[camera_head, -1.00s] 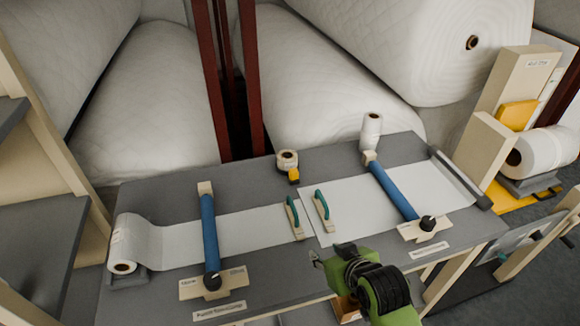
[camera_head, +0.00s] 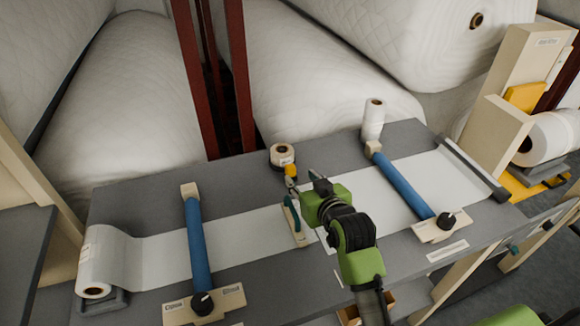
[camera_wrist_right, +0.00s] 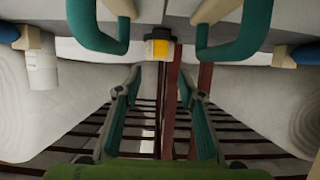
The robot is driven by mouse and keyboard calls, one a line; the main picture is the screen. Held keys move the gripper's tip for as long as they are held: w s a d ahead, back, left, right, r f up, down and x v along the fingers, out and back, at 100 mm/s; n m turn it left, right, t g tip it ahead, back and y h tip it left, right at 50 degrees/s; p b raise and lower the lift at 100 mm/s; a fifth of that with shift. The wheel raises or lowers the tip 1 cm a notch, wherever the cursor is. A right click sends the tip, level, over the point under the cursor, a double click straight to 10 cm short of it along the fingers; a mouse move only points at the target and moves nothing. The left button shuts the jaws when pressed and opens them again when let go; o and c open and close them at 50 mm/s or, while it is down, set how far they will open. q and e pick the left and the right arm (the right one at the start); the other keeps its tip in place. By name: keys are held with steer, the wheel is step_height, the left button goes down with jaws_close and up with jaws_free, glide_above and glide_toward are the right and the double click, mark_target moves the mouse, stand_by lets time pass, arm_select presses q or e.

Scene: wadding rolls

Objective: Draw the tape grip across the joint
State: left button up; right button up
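The tape roll (camera_head: 282,156) with its yellow grip (camera_head: 291,171) sits at the back middle of the grey table. The yellow part also shows between the teal handles in the right wrist view (camera_wrist_right: 159,47). The left white sheet (camera_head: 245,235) and right white sheet (camera_head: 440,180) come together near the middle; my right arm partly covers the joint. A teal handle (camera_head: 292,220) stands on the left sheet; the other is hidden from the head. My right gripper (camera_wrist_right: 160,85) is open and empty, its fingers spread, close to the yellow grip.
A blue clamp bar (camera_head: 197,245) crosses the left sheet and another blue bar (camera_head: 402,185) crosses the right. A small white roll (camera_head: 373,120) stands at the back edge. A white roll (camera_head: 103,262) lies at the left end. Big quilted rolls (camera_head: 320,85) are behind the table.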

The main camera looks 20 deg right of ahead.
mark_target(291, 168)
steer(key=p+x, duration=0.1)
steer(key=x, duration=0.9)
steer(key=shift+w+f, duration=0.2)
jaws_close()
